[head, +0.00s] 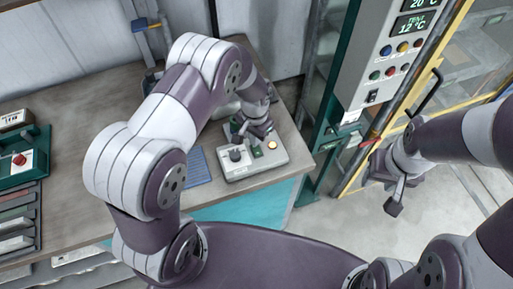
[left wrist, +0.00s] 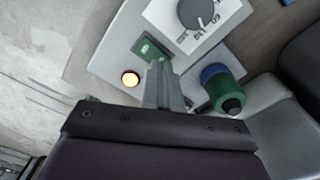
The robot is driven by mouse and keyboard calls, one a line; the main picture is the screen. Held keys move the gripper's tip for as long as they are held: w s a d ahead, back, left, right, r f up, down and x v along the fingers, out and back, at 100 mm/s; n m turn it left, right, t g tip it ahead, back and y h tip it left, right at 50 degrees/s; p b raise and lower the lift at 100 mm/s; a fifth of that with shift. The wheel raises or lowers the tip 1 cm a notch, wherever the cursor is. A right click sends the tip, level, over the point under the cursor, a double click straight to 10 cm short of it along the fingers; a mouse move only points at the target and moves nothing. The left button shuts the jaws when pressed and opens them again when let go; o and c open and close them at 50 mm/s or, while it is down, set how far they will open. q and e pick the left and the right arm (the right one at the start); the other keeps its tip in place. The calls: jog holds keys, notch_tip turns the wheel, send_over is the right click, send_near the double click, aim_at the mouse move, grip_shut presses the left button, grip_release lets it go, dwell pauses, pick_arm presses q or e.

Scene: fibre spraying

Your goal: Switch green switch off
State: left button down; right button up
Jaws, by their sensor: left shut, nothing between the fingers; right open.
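The green switch (left wrist: 150,48) sits on a light grey control box (head: 262,170), between a dial and a round lit button. It also shows in the head view (head: 257,152). My left gripper (left wrist: 158,66) is shut and empty, its fingertips right at the edge of the switch in the left wrist view. I cannot tell whether they touch it. The lit button (left wrist: 130,79) glows orange-white. The dial (left wrist: 197,12) has a dark knob on a white scale plate. My right gripper (head: 395,194) is open and empty, over the floor to the right of the bench.
A green and blue cylinder (left wrist: 222,90) stands close to my left fingers. The bench (head: 90,110) bears a blue grid mat (head: 199,167) and a green unit with a red button (head: 20,160). A cabinet panel with coloured buttons (head: 385,60) stands at the upper right.

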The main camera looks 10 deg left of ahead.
pick_arm(q)
jog(key=shift+f+b, duration=0.6)
jog(key=shift+f, duration=0.35)
dwell(0.9)
jog(key=shift+r, duration=0.1)
notch_tip(320, 180, up, 7)
jog(key=p, duration=0.6)
jog(key=n, duration=0.2)
send_over(248, 159)
jog(key=s+a+r+n+t+b, duration=0.1)
jog(key=s+a+r+n+b, duration=0.2)
jog(key=s+r+b, duration=0.3)
jog(key=s+a+r, duration=0.1)
jog(key=s+r, duration=0.1)
jog(key=s, duration=0.1)
jog(key=shift+s+a+r, duration=0.2)
jog(key=shift+a+r, duration=0.15)
jog(key=shift+r, duration=0.05)
jog(key=shift+s, duration=0.15)
